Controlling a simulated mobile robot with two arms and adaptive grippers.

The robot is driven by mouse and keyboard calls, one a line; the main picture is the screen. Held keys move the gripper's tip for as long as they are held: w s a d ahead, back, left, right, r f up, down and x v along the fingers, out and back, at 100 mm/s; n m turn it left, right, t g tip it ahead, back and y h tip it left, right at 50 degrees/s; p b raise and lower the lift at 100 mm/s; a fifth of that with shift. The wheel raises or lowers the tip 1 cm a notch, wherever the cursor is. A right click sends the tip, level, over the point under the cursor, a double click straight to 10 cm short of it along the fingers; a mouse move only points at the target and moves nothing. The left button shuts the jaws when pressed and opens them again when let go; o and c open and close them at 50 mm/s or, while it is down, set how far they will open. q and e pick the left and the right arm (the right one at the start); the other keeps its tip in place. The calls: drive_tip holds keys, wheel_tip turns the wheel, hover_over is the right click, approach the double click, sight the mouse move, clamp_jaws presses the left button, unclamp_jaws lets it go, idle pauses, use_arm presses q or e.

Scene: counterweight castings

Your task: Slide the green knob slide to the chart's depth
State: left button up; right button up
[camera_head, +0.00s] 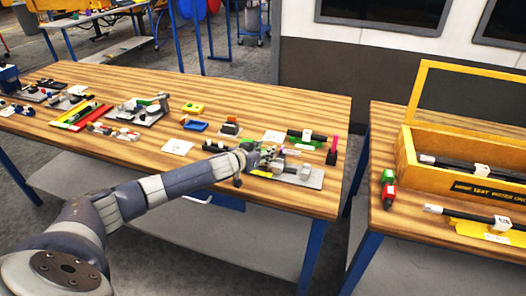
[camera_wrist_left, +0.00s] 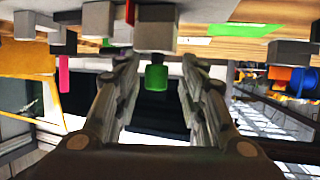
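The green knob (camera_wrist_left: 156,76) shows in the left wrist view, below a grey block (camera_wrist_left: 155,28) in that picture. My left gripper (camera_wrist_left: 158,62) is open, with one finger on each side of the knob and a visible gap on both sides. In the head view my left gripper (camera_head: 256,158) is at the left part of a grey fixture plate (camera_head: 312,180) near the table's front right edge. The knob is not clear there, behind the gripper. I cannot tell which white card is the chart. My right gripper is not in view.
A dark cylinder with a pink post (camera_head: 334,146) stands behind the plate. Other fixtures (camera_head: 136,110) fill the table's left side. A second table with a yellow box (camera_head: 470,182) stands right, across a gap.

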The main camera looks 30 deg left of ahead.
use_arm(q)
drive_tip(key=shift+s+r, duration=0.1)
drive_tip(key=shift+s, duration=0.45)
drive_tip(key=v, duration=1.1)
drive_tip(key=shift+w+a+r, duration=0.1)
drive_tip(key=shift+w+r, duration=0.05)
